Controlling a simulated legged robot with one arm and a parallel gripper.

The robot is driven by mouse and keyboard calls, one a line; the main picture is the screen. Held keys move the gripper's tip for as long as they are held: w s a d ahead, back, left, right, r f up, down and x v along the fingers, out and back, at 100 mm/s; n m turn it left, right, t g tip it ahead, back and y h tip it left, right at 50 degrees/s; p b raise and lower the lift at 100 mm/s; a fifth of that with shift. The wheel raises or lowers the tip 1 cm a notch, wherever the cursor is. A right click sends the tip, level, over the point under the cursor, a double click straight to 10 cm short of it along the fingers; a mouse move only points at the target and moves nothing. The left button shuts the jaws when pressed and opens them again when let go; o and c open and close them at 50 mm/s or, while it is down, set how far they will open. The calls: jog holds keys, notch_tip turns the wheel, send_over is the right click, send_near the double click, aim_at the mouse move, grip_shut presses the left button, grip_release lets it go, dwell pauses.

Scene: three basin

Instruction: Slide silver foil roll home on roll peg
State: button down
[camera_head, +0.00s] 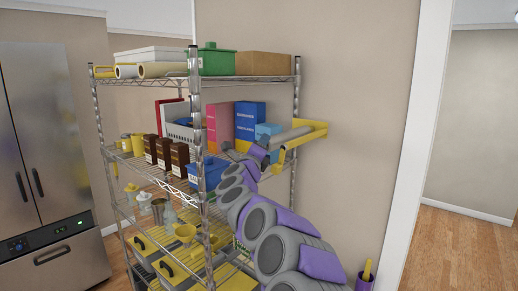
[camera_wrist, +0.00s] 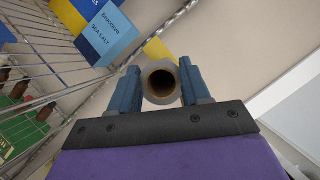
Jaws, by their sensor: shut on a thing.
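The silver foil roll (camera_head: 290,135) is a grey tube at the right end of the shelf rack. In the wrist view its open end, with a brown hollow core, faces the camera, and its rim (camera_wrist: 148,88) shows between my gripper's blue fingers. My gripper (camera_wrist: 162,88) is shut on the roll near this end. In the head view my arm reaches up to it from the lower right. A yellow roll holder (camera_head: 311,127) sticks out from the rack beside the roll; part of it shows behind the roll (camera_wrist: 157,49). The far end is hidden, so I cannot tell how far the roll sits on the peg.
The wire rack (camera_head: 197,190) holds boxes, jars and bins to the left of my arm. A blue sea salt box (camera_head: 267,133) stands close to the roll; it also shows in the wrist view (camera_wrist: 105,35). Bare wall (camera_head: 355,90) lies to the right.

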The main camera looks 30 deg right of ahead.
jog(key=shift+w+d, duration=0.3)
jog(key=shift+d, duration=0.6)
jog(key=shift+w+d, duration=0.35)
jog(key=shift+d, duration=0.5)
jog(key=shift+w+d, duration=0.3)
jog(key=shift+d, duration=0.6)
jog(key=shift+c, duration=2.2)
grip_release()
jog(key=shift+a, duration=0.1)
jog(key=b+v, duration=0.1)
jog(key=v, duration=1.6)
jog(key=shift+b, duration=0.35)
jog(key=shift+s+f, duration=0.1)
